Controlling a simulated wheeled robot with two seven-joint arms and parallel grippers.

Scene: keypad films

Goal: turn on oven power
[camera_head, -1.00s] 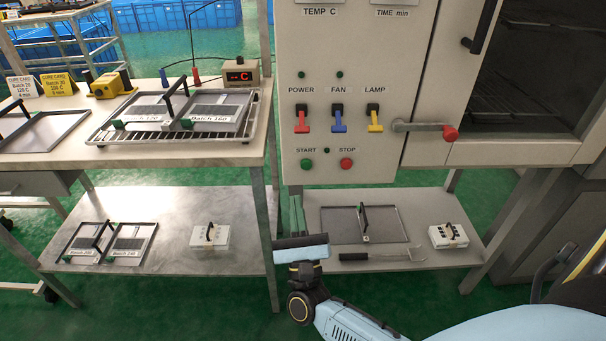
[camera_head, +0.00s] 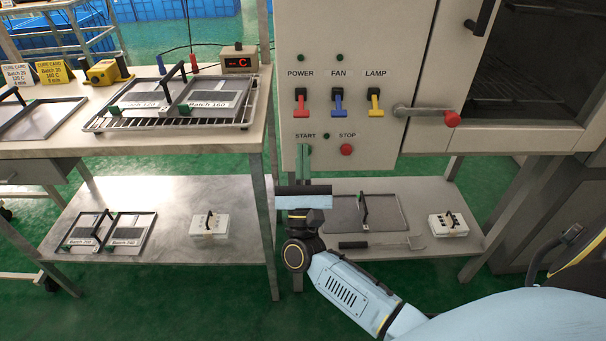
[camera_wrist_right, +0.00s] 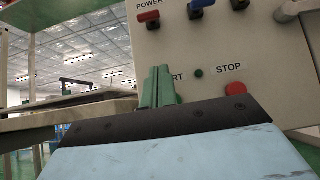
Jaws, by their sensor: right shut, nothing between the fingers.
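The oven's power switch is a red lever (camera_head: 301,105) under the POWER label on the pale control panel (camera_head: 420,70). The lever points down, and it also shows at the top of the right wrist view (camera_wrist_right: 148,16). My right gripper (camera_head: 303,152) is upright below the lever, with its green fingers shut and empty. The fingertips are in front of the START button, which they hide in the head view. In the right wrist view the fingers (camera_wrist_right: 158,84) cover part of the START label. A gap separates the fingertips from the red lever. My left gripper is not in view.
The blue fan lever (camera_head: 338,105) and yellow lamp lever (camera_head: 374,105) stand right of the power lever. A red STOP button (camera_head: 347,150) and red-tipped door handle (camera_head: 452,118) are further right. The bench (camera_head: 200,150) with a tray (camera_head: 238,125) lies left.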

